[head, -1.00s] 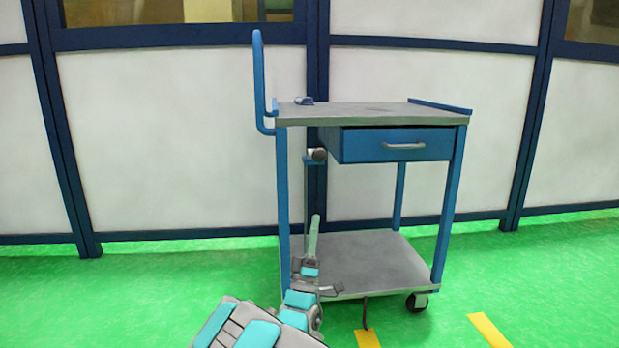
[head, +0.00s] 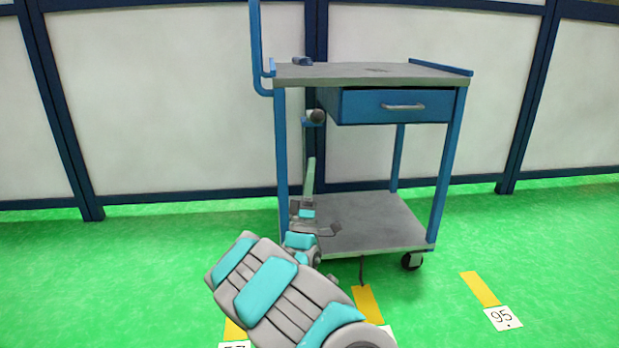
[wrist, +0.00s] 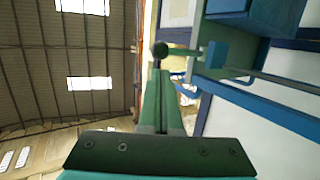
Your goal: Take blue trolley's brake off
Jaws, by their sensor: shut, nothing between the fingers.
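The blue trolley (head: 448,170) stands ahead in the head view, with a grey top, a drawer and a lower shelf. A dark round knob (head: 317,115) on a short lever sits below the top, right of the left front post; I take it for the brake handle. In the wrist view the knob (wrist: 160,49) is just beyond my fingertips, with its lever running right to a bracket (wrist: 215,54). My gripper (head: 311,161) points up below the knob, apart from it in the head view. Its green fingers (wrist: 160,75) are together and empty.
The lower shelf (head: 375,222) lies behind and right of my wrist. The left post (head: 281,140) is close to my gripper. A caster (head: 412,261) shows at the right. Yellow floor marks (head: 480,289) lie in front. White wall panels stand behind.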

